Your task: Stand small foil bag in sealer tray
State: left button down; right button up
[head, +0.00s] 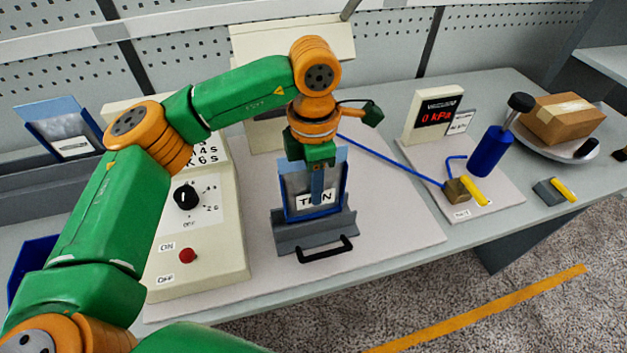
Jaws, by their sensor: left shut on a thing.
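The small foil bag (298,183) is upright, grey with blue edges and a white label partly covered by my finger. My left gripper (317,188) comes down from above and is shut on the bag. The bag's lower edge is at the grey sealer tray (290,236), which has a black handle at its front. I cannot tell whether the bag's bottom rests on the tray floor. My right gripper is not in view.
A control box (200,255) with a black knob and red button stands left of the tray. A gauge (436,115) reading 0 kPa, a blue cylinder (490,152) and a cardboard box (562,118) are to the right. Another bag (62,128) stands at far left.

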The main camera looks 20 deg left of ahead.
aim_at(294, 176)
pick_arm(q)
jog(key=shift+f+b, duration=1.45)
jog(key=shift+f, duration=0.3)
jog(key=c, duration=0.5)
grip_release()
notch_tip(294, 176, up, 7)
jog(key=shift+r+b, duration=0.1)
jog(key=shift+b, duration=0.25)
